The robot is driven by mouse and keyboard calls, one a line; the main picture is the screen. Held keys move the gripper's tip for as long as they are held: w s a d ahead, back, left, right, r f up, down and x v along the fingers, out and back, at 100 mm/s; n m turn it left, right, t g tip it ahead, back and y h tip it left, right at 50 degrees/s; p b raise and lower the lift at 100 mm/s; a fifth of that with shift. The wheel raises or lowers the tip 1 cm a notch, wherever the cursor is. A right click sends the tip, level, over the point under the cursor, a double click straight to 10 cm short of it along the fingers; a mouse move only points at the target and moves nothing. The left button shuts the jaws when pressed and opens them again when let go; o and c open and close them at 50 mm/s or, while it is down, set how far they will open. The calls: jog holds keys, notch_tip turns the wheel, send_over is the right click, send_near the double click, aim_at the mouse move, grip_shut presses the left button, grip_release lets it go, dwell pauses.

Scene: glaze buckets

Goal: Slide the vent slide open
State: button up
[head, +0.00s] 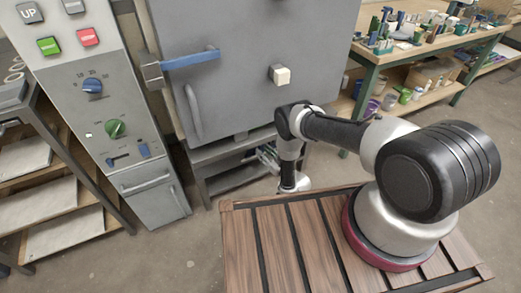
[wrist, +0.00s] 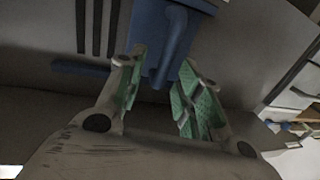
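In the wrist view a blue slide piece (wrist: 172,40) with a projecting tab sits on a grey surface at the top middle. Dark vent slots (wrist: 96,27) are cut in that surface to its left. My gripper (wrist: 162,72) has its two green-padded fingers on either side of the blue tab. I cannot tell whether the pads touch it. In the head view my gripper (head: 268,157) is small and partly hidden, low beneath the grey kiln (head: 235,60). The slide and slots do not show clearly there.
A control panel (head: 104,100) with knobs and buttons stands left of the kiln. The kiln door has a blue latch bar (head: 190,59) and a pale knob (head: 281,75). A shelf rack (head: 50,180) is at far left. A cluttered workbench (head: 420,45) stands at back right.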

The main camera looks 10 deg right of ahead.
jog(key=v, duration=0.8)
jog(key=shift+s, duration=0.3)
jog(key=shift+d, duration=0.1)
